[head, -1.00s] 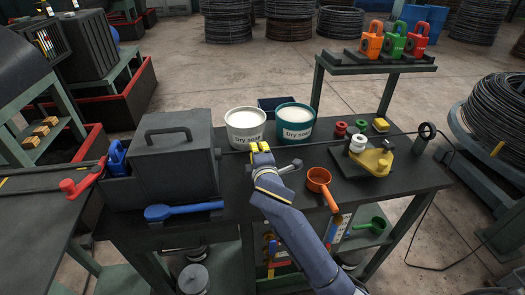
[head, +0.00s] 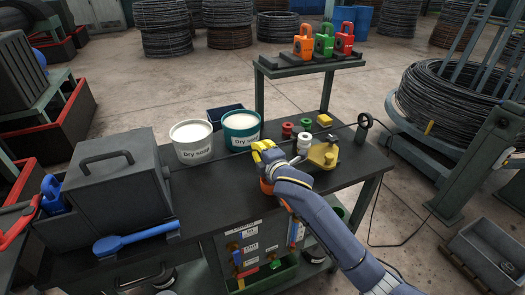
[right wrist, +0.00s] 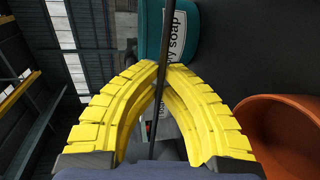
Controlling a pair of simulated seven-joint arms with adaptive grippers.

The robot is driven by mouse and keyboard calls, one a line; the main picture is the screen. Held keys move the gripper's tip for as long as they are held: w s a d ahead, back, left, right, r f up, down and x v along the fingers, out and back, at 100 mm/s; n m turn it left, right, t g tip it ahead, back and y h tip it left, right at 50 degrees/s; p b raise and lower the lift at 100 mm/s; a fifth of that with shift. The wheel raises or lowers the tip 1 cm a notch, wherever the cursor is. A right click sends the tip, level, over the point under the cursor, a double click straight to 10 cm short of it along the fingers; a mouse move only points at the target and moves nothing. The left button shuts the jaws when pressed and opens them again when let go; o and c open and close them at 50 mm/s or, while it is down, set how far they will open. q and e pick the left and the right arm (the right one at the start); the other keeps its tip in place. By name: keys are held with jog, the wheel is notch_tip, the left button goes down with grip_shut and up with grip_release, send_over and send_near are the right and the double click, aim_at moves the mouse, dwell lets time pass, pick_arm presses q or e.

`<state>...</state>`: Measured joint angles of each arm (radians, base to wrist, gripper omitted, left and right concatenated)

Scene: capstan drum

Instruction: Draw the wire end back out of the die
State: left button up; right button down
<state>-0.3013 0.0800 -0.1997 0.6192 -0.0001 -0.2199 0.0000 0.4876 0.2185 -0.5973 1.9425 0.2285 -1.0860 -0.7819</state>
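The thin dark wire (right wrist: 168,35) runs between the yellow fingers of my right gripper (right wrist: 172,68) in the right wrist view. The fingertips close together around it. In the head view, my right gripper (head: 262,150) is over the bench, to the right of the grey lidded box (head: 115,190) and clear of it. The wire goes right from the gripper towards a dark ring guide (head: 365,120). The die itself is not clearly visible, and I cannot make out a wire end. My left gripper is not in view.
A white soap tub (head: 192,143) and a teal soap tub (head: 241,131) stand behind the gripper. A yellow fixture (head: 323,155) and a white spool (head: 304,143) are just right. A blue tool (head: 130,240) lies in front of the box.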

dwell(0.3)
jog(key=c, duration=1.6)
grip_release()
jog(key=shift+o, duration=0.2)
jog(key=v, duration=1.2)
jog(key=shift+d, duration=0.1)
